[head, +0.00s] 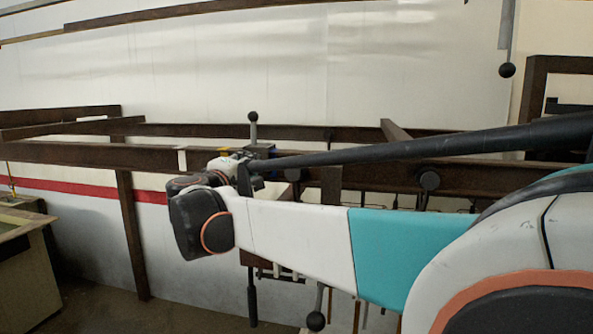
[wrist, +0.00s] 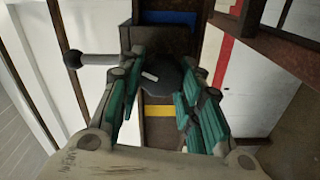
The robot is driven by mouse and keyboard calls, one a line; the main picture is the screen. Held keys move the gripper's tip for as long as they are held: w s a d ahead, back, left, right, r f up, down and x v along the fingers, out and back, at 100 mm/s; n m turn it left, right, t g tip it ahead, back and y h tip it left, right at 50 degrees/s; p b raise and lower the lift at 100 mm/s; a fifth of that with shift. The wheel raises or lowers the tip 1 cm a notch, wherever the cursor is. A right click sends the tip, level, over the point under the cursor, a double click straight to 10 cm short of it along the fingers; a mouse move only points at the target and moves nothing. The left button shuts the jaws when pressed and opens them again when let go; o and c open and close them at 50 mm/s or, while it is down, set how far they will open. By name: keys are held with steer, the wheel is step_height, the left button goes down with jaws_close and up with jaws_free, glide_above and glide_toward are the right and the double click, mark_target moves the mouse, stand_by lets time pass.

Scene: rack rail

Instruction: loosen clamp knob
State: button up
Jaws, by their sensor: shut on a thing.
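The clamp knob (wrist: 163,80) is a dark round disc with a short white mark, seen face-on in the wrist view. My gripper (wrist: 162,82) has its green-padded fingers on the left and right sides of the knob, shut on it. In the head view my gripper (head: 226,165) is at the rail, and the knob is hidden there. A lever with a black ball end (wrist: 73,59) sticks out left of the knob in the wrist view. The ball-ended lever (head: 253,118) stands upright in the head view.
A brown rail (head: 90,154) runs across in front of a white wall with a red stripe (head: 75,187). A blue patch (wrist: 168,18) and a yellow band (wrist: 159,110) lie above and below the knob. More ball-ended levers (head: 316,321) hang nearby.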

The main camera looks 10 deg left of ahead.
steer(key=n, duration=0.2)
steer(key=n+b, duration=0.1)
steer(key=n, duration=0.1)
steer(key=shift+f+n, duration=0.2)
steer(key=shift+n, duration=0.1)
steer(key=n, duration=0.3)
steer(key=shift+n+b, duration=0.3)
steer(key=shift+n, duration=0.1)
steer(key=n, duration=0.3)
steer(key=shift+f, duration=0.15)
steer(key=shift+d+n+b, duration=0.15)
steer(key=shift+n+b, duration=0.25)
steer(key=shift+n, duration=1.6)
steer(key=o, duration=1.1)
step_height(320, 180, up, 10)
